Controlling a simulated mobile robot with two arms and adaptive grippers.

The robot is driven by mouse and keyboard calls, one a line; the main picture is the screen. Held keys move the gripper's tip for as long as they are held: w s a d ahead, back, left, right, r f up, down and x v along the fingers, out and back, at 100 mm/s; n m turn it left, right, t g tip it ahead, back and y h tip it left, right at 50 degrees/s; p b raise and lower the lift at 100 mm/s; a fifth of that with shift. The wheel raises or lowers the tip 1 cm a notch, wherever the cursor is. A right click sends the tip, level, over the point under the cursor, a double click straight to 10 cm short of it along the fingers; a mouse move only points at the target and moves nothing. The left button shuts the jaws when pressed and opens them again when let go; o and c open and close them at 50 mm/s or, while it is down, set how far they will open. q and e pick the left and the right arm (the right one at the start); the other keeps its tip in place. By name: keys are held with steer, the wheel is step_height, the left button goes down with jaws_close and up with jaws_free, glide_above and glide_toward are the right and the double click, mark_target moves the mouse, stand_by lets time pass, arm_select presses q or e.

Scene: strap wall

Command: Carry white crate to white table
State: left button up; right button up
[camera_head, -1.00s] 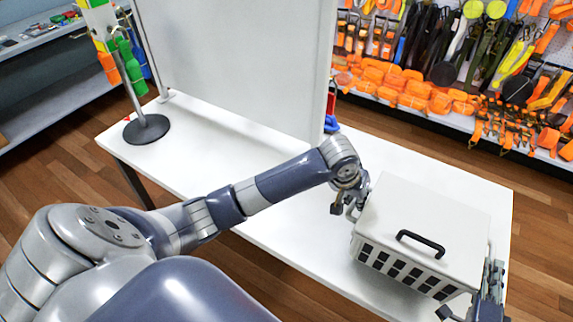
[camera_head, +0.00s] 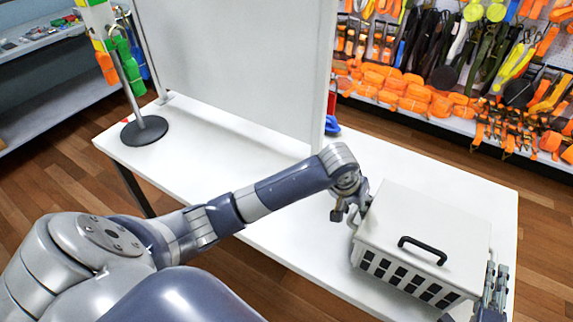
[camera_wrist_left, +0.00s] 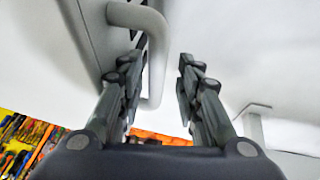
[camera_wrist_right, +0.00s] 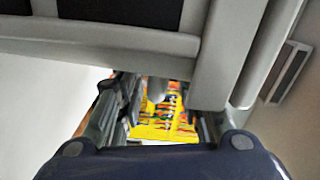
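The white crate (camera_head: 425,215), a lidded box with a black lid handle and dark slots in its front, is at the right end of the white table (camera_head: 270,205). I cannot tell whether its base touches the tabletop. My left gripper (camera_head: 343,212) is at its left side. In the left wrist view the left fingers (camera_wrist_left: 160,88) are apart, with a pale side handle (camera_wrist_left: 155,60) between them. My right gripper (camera_head: 468,308) is at the crate's right side, partly cut off by the picture edge. In the right wrist view its fingers (camera_wrist_right: 160,115) are apart beside grey crate bars.
A stand with a round black base (camera_head: 145,130) is at the table's left end. Behind is a wall of orange straps (camera_head: 420,95). The tabletop's middle is clear.

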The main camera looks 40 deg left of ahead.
steer(key=shift+a, duration=0.15)
steer(key=shift+s, duration=0.1)
arm_select(q)
steer(key=v, duration=0.8)
arm_select(e)
steer(key=s+d, duration=0.1)
steer(key=s, duration=1)
steer(key=shift+s+d, duration=0.2)
steer(key=shift+s, duration=0.15)
